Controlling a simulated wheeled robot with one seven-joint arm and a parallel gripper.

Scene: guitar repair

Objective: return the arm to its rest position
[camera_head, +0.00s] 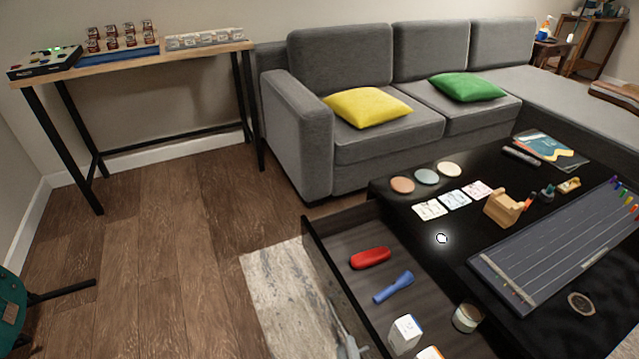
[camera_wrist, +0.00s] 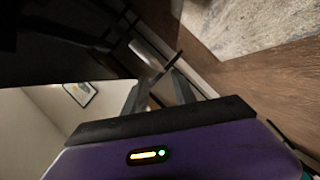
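My gripper (camera_wrist: 160,90) shows in the wrist view, its two grey fingers spread apart. I see no object held between them. A thin dark bar and a pale cylindrical thing show beyond the fingertips; I cannot tell what they are or how near. In the head view a small grey shape at the bottom edge, beside the open drawer (camera_head: 318,243), may be part of my arm; most of the arm is out of that view.
The drawer of the black coffee table (camera_head: 442,262) is pulled out, holding a red case (camera_head: 370,258), a blue tool (camera_head: 393,287) and small containers. A zither-like instrument (camera_head: 560,245) lies on top. A grey sofa (camera_head: 345,60) stands behind.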

